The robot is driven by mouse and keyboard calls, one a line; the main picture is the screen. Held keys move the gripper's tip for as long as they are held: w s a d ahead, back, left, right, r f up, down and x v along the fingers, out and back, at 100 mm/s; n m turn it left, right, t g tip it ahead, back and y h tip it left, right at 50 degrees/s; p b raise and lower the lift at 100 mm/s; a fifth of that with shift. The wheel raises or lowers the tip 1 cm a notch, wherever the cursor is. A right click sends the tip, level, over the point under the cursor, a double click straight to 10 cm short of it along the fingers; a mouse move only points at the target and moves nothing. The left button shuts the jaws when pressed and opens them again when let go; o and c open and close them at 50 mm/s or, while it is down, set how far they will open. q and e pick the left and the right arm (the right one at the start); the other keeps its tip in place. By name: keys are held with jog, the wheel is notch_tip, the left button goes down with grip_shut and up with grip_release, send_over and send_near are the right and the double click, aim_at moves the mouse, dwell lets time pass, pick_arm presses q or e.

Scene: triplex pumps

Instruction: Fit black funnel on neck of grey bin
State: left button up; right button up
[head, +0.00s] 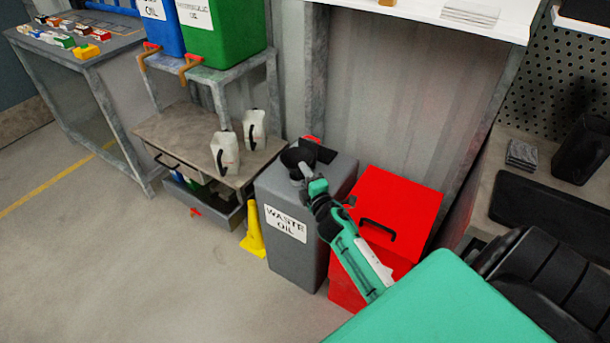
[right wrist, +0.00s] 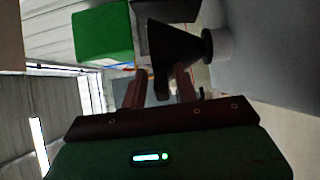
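The grey bin (head: 290,250), labelled WASTE OIL, stands on the floor at the middle of the head view. The black funnel (head: 297,157) is over its top, wide mouth up. In the right wrist view the funnel (right wrist: 175,45) lies sideways because the camera is turned, and its narrow end meets the pale neck (right wrist: 222,45) of the bin. How deep the spout sits is hidden. My right gripper (head: 308,177) is beside the funnel. Its fingers (right wrist: 161,85) are apart, with a dark funnel tab between them and gaps showing on both sides. My left gripper is not in view.
A red bin (head: 395,207) with a black handle stands close right of the grey bin. A yellow cone (head: 253,232) is at its left. A low drawer cabinet (head: 190,143) bears two white jugs. Open floor lies at front left.

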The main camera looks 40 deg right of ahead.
jog(key=shift+o, duration=0.6)
jog(key=v, duration=1.4)
jog(key=shift+f, duration=0.1)
